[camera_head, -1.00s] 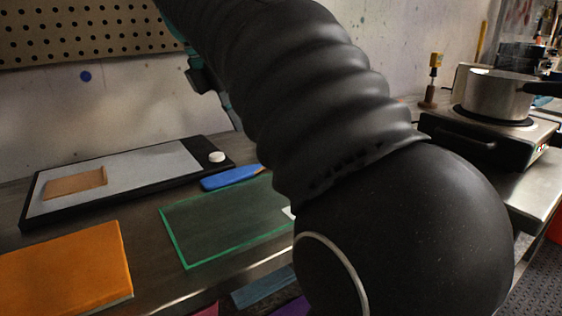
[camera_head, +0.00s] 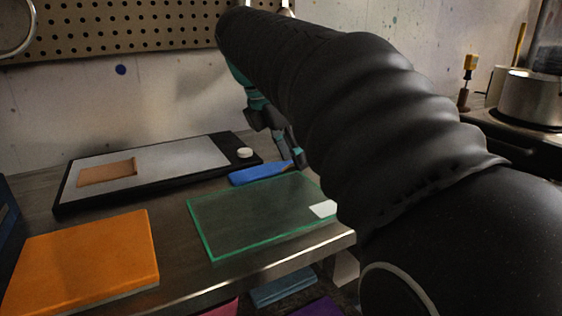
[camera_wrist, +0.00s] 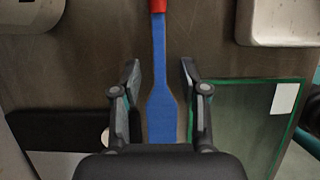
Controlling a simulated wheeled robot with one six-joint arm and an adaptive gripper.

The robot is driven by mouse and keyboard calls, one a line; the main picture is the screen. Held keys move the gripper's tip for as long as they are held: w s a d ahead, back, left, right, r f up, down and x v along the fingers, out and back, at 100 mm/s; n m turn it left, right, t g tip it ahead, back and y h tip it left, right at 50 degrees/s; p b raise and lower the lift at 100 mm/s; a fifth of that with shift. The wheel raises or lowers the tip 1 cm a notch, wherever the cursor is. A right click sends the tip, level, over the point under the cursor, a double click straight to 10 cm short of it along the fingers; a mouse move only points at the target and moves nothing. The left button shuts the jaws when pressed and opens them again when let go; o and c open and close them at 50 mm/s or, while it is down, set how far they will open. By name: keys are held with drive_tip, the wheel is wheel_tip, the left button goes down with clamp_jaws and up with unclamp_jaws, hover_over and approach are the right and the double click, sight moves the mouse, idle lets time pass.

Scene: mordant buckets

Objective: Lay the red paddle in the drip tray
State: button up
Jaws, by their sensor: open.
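A long flat blue tool (camera_wrist: 160,70), paddle-like and widening toward my wrist, has a red end (camera_wrist: 157,5) at the top edge of the wrist view. It also shows in the head view as a blue strip (camera_head: 258,173) on the bench, partly hidden by my arm. I see no wholly red paddle. My gripper (camera_wrist: 160,72) is open and empty, its fingers on either side of the blue tool. In the head view my gripper (camera_head: 291,150) is beyond my arm, above the bench's back. I cannot make out a drip tray for certain.
A green-edged glass plate (camera_head: 262,214) lies right of the tool in the wrist view. A black-framed grey panel (camera_head: 190,159) bears a copper-coloured sheet (camera_head: 107,173). An orange book-like block (camera_head: 88,257) lies front left. Pale containers (camera_wrist: 278,22) stand at the wrist view's top corners.

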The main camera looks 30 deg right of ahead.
clamp_jaws()
